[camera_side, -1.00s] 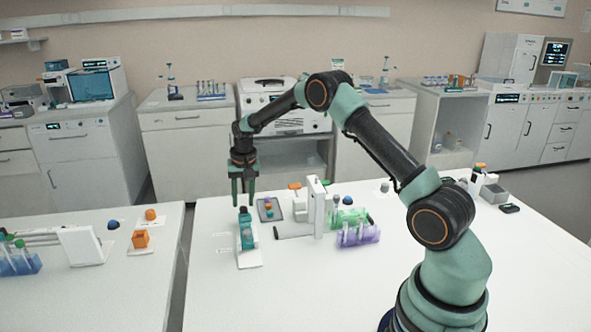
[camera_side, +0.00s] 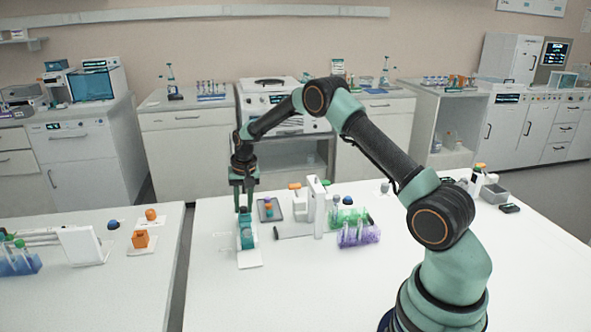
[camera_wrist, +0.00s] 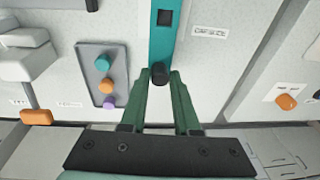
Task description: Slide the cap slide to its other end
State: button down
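The cap slide (camera_side: 247,239) is a teal track on a white base at the near left of the white bench. In the wrist view its teal strip (camera_wrist: 164,42) runs up the middle, with a dark square near the top and a label reading "CAP SLIDE" beside it. A black knob (camera_wrist: 160,74) stands at the strip's lower end. My gripper (camera_side: 243,208) points straight down over the slide's far end. In the wrist view its two green fingers (camera_wrist: 160,79) stand apart on either side of the knob, with little gap; contact is not clear.
A grey tray (camera_wrist: 86,60) with colored round pieces lies beside the slide. A white upright stand (camera_side: 318,205) and a purple tube rack (camera_side: 358,235) stand to the right. The bench is clear in front, and a gap separates it from the left bench.

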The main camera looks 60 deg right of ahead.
jog(key=shift+s+a, duration=1.8)
jog(key=shift+s, duration=0.15)
jog(key=c, duration=0.9)
grip_release()
jog(key=shift+c, duration=0.2)
jog(key=shift+a, duration=0.1)
jog(key=shift+r, duration=2.55)
